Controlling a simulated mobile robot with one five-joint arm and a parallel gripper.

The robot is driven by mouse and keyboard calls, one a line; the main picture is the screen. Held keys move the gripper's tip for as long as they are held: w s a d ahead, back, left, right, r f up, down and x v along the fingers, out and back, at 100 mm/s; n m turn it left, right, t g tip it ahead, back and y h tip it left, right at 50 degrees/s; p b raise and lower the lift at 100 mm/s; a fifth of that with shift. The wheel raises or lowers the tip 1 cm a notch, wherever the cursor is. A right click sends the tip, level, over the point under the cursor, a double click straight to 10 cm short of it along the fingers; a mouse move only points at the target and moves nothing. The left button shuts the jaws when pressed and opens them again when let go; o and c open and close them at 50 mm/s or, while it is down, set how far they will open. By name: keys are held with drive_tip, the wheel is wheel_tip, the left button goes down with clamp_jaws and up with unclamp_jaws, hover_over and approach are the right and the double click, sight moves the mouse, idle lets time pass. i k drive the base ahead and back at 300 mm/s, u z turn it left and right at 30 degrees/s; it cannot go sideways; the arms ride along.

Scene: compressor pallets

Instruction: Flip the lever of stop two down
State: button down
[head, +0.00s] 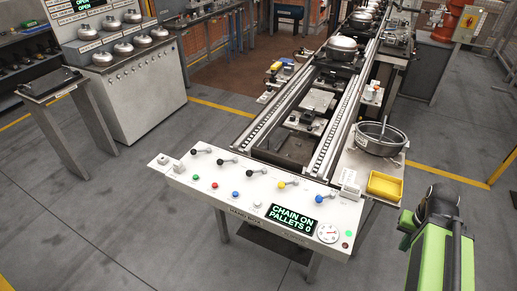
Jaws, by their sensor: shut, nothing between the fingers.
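The white control panel (190,190) stands in the middle of the head view, at the near end of the conveyor. A row of levers runs along its top. The left three have black knobs: first lever (195,151), second lever (221,161) and third lever (249,173). A yellow-knobbed lever (282,185) and a blue-knobbed lever (319,199) follow to the right. Their labels are too small to read, so I cannot tell which is stop two or its exact position. My green and black arm shows at the lower right, apart from the panel. My gripper's fingers do not show.
The panel also has coloured buttons (214,185), a display (292,219) reading "CHAIN ON PALLETS 0" and a gauge (328,233). A yellow bin (385,186) and a round metal pan (380,139) stand right of the conveyor (343,120). The floor in front is clear.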

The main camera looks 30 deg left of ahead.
sight(220, 162)
drive_tip(key=z, duration=0.15)
drive_tip(key=k, duration=0.9)
drive_tip(key=u, duration=1.6)
drive_tip(key=i, duration=0.65)
drive_tip(key=z, duration=0.2)
